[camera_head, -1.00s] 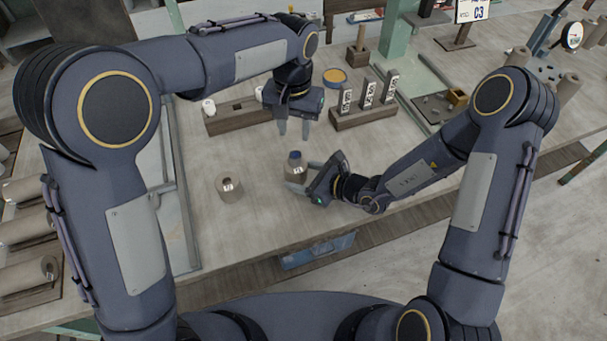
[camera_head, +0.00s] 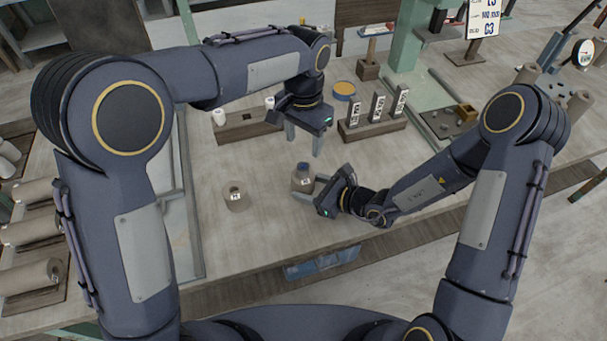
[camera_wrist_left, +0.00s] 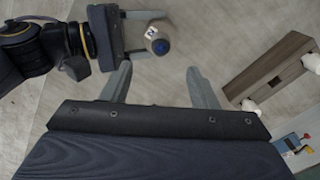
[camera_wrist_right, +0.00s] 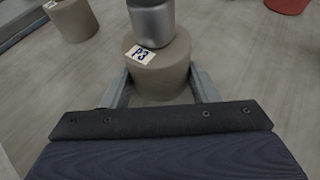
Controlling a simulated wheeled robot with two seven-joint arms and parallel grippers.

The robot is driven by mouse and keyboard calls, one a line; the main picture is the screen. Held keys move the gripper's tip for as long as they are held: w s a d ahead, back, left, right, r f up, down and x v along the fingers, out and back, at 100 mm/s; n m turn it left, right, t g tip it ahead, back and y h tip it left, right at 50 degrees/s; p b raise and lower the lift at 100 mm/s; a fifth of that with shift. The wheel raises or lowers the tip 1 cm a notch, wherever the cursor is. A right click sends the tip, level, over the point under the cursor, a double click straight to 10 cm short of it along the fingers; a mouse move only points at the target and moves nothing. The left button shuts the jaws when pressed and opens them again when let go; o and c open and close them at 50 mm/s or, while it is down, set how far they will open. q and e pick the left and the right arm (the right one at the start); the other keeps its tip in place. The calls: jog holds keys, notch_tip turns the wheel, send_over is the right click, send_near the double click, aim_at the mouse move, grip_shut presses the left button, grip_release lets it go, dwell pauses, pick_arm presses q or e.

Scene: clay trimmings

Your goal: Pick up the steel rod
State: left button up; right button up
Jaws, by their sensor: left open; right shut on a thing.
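A steel rod (camera_wrist_right: 151,24) stands upright on the labelled clay cylinder (camera_wrist_right: 158,77) in the right wrist view. Its lower end meets the clay top; how deep it sits is hidden. Its blue top (camera_head: 302,167) shows in the head view and in the left wrist view (camera_wrist_left: 161,46). My right gripper (camera_head: 311,189) is shut on the clay cylinder near the bench front, with one finger on each side (camera_wrist_right: 161,88). My left gripper (camera_head: 304,147) is open and empty, behind the rod and apart from it. Its spread fingers show in the left wrist view (camera_wrist_left: 158,72).
Another clay cylinder (camera_head: 236,197) stands to the left. A dark wooden block with white pieces (camera_head: 242,129) and a block with upright labelled plates (camera_head: 372,128) stand behind. An orange-topped dish (camera_head: 344,89) is further back. Bare bench (camera_head: 262,240) lies in front.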

aim_at(303, 166)
pick_arm(q)
notch_tip(303, 166, down, 10)
jog(key=shift+r, duration=0.15)
dwell(0.3)
grip_shut()
